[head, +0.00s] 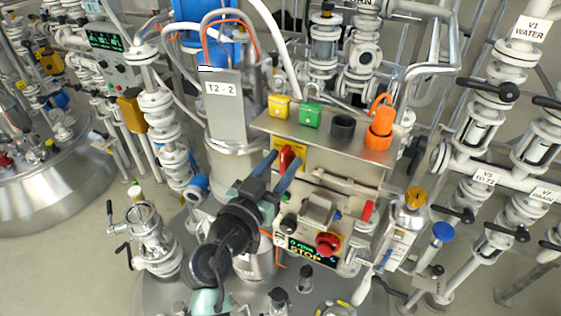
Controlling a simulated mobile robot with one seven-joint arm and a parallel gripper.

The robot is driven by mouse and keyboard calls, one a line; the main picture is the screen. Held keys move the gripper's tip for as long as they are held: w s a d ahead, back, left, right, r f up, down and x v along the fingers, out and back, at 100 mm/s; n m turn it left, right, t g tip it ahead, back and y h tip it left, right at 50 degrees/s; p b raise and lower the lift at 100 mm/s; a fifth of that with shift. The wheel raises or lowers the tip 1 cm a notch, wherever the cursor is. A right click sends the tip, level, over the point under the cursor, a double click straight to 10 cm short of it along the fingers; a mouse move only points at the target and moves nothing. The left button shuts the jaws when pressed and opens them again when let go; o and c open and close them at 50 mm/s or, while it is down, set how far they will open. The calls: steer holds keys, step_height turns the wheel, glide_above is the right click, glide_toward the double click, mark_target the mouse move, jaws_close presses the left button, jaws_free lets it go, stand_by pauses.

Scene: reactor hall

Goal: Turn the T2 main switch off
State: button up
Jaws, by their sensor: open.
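The T2 main switch (287,155) is a red rotary handle on a yellow plate, at the upper left of the front of the grey control box (340,160). The handle looks roughly upright. My gripper (284,160) reaches up to it from the lower left. Its two blue fingers are apart, one on each side of the red handle as seen here. I cannot tell whether they touch it. The fingers and wrist hide part of the yellow plate and the panel below. A small display (303,248) lower on the box reads "STOP" in part.
A red emergency button (328,244) sits right of the display. Yellow (279,106) and green (311,115) padlocks and an orange item (380,122) stand on the box's top. A "T2 - 2" sign (221,89) stands behind left. Pipes and valves crowd the right.

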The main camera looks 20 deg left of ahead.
jaws_close()
steer(key=shift+n, duration=0.3)
steer(key=n+b, duration=0.1)
steer(key=n, duration=0.2)
steer(key=shift+a+f+n+b, duration=0.1)
steer(key=shift+n+b, duration=0.2)
steer(key=shift+b, duration=0.05)
steer(key=shift+a+f+n+p, duration=0.1)
steer(key=shift+n+p, duration=0.4)
steer(key=shift+n, duration=2.9)
steer(key=shift+a+f+n+p, duration=0.1)
steer(key=shift+n+p, duration=0.4)
steer(key=shift+n, duration=2.9)
jaws_free()
